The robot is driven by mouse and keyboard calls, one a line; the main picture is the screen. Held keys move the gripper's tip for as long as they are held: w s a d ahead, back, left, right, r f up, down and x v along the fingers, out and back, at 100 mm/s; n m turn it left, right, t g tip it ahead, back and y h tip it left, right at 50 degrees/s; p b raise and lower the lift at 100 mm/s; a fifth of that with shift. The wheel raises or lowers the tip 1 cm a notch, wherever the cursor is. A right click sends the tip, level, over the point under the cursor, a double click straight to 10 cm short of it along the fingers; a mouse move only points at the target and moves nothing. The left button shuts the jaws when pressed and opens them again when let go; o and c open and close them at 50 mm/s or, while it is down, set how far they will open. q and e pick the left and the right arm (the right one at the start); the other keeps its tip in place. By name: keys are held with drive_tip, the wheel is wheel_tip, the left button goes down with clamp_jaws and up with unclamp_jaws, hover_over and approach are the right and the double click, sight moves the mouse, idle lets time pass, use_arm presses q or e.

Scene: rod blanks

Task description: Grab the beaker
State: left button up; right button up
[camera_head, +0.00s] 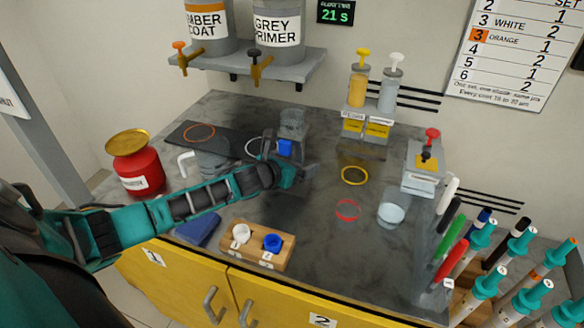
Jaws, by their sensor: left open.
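A clear, beaker-like glass vessel (293,121) stands at the back middle of the grey worktop. Its lower part is hidden behind my left gripper (299,160). My left gripper is open and reaches in from the left, just in front of this vessel; I cannot tell whether they touch. A second clear beaker-like vessel (391,214) with pale contents stands at the right of the worktop, well apart from the gripper. My right gripper is not in view.
A red can (137,170) stands at the left. A wooden block (257,246) with white and blue cups sits at the front. Yellow (354,176) and red rings (347,210) mark the middle. Pump bottles (357,90) stand behind; several coloured rods (451,238) rise at the right.

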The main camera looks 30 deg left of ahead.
use_arm(q)
drive_tip(key=shift+c, duration=0.3)
drive_tip(key=c, duration=1)
